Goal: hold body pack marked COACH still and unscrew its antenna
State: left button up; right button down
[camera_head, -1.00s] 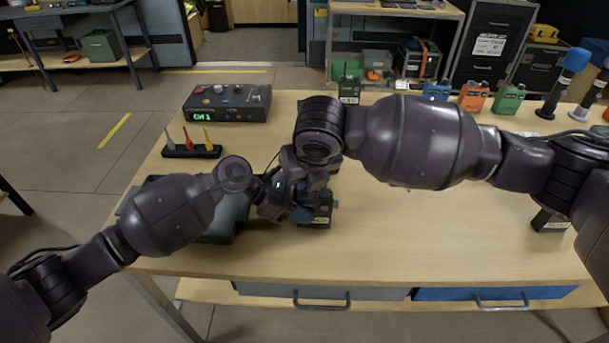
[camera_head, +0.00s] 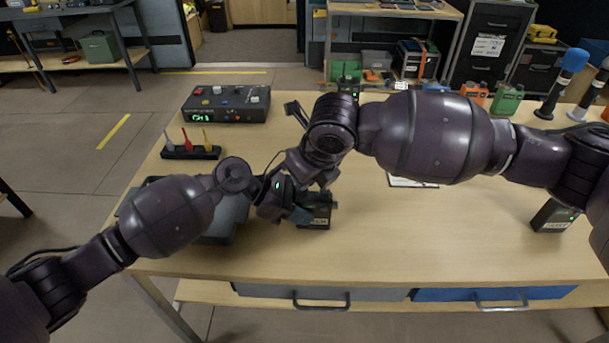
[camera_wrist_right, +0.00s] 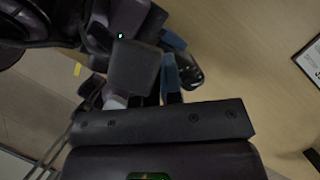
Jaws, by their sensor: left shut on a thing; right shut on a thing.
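A dark body pack (camera_head: 318,213) with a small pale label too small to read stands on the workbench (camera_head: 420,240), left of its middle. My left gripper (camera_head: 298,212) comes in from the left and is shut on the pack. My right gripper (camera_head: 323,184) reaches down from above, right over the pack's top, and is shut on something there. The antenna is hidden by the grippers in the head view. In the right wrist view, blue pads (camera_wrist_right: 171,76) show beside a dark rounded part, and the grip itself is unclear.
A dark tray (camera_head: 225,222) lies beside my left arm. A control box (camera_head: 227,103) and a stand with coloured antennas (camera_head: 190,151) are behind it. Another dark pack (camera_head: 553,216) stands at the right. Orange and green packs (camera_head: 508,98) stand at the back. The front middle is clear.

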jog(key=shift+w+d+r, duration=0.15)
jog(key=shift+w+d, duration=0.05)
jog(key=shift+w, duration=0.1)
jog(key=n+g+y, duration=0.1)
jog(key=n, duration=0.3)
jog(key=c, duration=1.4)
grip_release()
jog(key=shift+o, duration=0.2)
jog(key=shift+s, duration=0.15)
jog(key=shift+a, duration=0.1)
jog(key=shift+s, duration=0.1)
jog(key=shift+s+m+t+h, duration=0.1)
jog(key=shift+m+t+h, duration=0.35)
jog(key=shift+m, duration=1.55)
